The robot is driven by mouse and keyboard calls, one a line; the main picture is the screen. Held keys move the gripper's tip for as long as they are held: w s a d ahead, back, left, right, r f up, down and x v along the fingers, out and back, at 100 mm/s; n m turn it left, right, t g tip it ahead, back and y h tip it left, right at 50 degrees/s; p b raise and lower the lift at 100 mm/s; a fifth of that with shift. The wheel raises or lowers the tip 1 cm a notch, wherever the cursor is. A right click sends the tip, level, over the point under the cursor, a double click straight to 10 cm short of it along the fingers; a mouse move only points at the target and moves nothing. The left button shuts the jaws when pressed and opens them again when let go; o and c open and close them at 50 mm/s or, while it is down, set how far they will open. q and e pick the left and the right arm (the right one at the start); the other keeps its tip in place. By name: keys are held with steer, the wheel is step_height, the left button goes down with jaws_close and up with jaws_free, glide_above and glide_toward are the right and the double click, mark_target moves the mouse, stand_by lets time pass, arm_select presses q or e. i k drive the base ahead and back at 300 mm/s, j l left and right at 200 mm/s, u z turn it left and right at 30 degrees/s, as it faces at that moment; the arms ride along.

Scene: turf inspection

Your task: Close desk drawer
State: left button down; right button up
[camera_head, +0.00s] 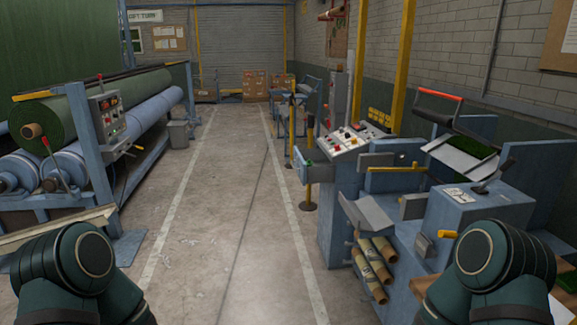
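I cannot make out a desk drawer in this view. A brown wooden surface (424,288) shows at the lower right, partly hidden behind my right arm; I cannot tell whether it belongs to a desk. Rounded dark green links of my two arms show at the bottom left and bottom right corners. Neither gripper is in view, so their fingers and anything in them are hidden.
A blue machine with a control panel (350,140) and cardboard tubes (372,270) stands at the right. Large turf rolls (62,118) on a rack line the left. A clear concrete aisle (215,200) runs between them toward cardboard boxes (255,85) and a shutter (245,50).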

mark_target(323, 171)
steer(key=i, duration=2.95)
steer(key=i+z, duration=0.15)
steer(key=i, duration=0.4)
steer(key=i+j+z, duration=0.2)
steer(key=i, duration=0.35)
